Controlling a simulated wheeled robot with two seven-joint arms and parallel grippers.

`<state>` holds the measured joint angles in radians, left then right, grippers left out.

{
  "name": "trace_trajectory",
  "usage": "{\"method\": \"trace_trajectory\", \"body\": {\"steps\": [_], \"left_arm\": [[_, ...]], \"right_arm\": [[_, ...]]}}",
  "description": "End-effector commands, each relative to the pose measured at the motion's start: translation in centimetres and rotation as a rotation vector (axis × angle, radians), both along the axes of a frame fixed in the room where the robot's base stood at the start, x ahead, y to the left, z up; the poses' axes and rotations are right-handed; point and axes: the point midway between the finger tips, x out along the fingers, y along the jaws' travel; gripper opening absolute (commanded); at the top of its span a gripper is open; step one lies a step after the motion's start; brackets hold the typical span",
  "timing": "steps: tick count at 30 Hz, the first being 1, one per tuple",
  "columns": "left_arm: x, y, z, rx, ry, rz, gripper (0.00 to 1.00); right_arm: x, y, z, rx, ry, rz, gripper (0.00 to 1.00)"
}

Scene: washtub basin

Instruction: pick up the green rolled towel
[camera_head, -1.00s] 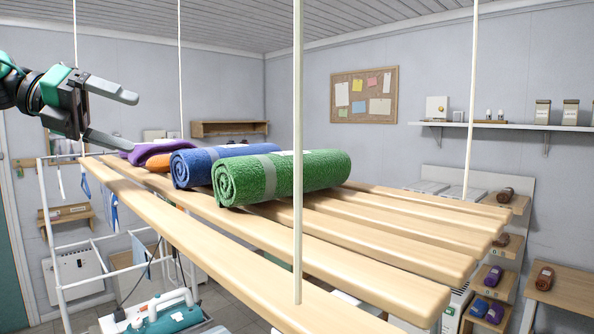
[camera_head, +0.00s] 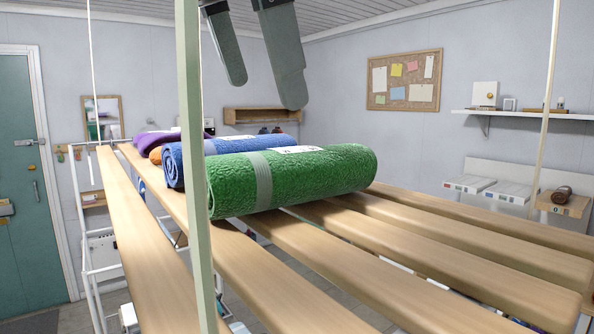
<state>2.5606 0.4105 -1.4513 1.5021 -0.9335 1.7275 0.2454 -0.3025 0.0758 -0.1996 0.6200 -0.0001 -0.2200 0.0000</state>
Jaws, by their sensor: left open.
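The green rolled towel (camera_head: 315,178) lies on its side across the wooden slats (camera_head: 330,222), with a pale band around it and a white label on top. It is in the middle of the head view. The blue rolled towel (camera_head: 235,153) lies just behind it. My left gripper (camera_head: 266,94) reaches down from the top edge, its two fingers apart and empty. In the picture its tips are above the green and blue towels, with a clear gap. Its depth over them is hard to judge. My right gripper is not in view.
Purple and orange towels (camera_head: 157,142) lie at the far left end of the slats. A pale upright bar (camera_head: 195,240) stands in front, close to the green towel's left end. Thin hanging cords (camera_head: 546,120) hold the rack. Bare slats lie right of the towel.

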Motion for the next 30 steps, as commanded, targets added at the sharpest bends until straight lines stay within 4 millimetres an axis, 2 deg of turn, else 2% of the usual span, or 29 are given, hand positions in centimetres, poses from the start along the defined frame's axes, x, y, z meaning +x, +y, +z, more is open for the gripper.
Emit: {"method": "trace_trajectory", "body": {"steps": [6, 14, 19, 24, 30], "left_arm": [[1.4, -0.9, -3.4, 0.0, 0.002, -0.001, 0.95], [2.0, -1.2, -5.0, -0.002, 0.001, -0.001, 0.95], [2.5, -1.6, -6.9, 0.002, 0.002, -0.001, 0.95], [3.3, -2.1, -8.9, -0.002, 0.003, 0.0, 0.95], [3.4, -2.2, -9.4, -0.004, 0.002, 0.0, 0.95]], "right_arm": [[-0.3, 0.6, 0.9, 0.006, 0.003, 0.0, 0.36], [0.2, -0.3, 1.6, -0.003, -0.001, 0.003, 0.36], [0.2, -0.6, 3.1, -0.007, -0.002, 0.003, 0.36], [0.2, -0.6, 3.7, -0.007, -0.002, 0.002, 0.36], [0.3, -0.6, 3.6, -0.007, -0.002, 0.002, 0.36]]}}
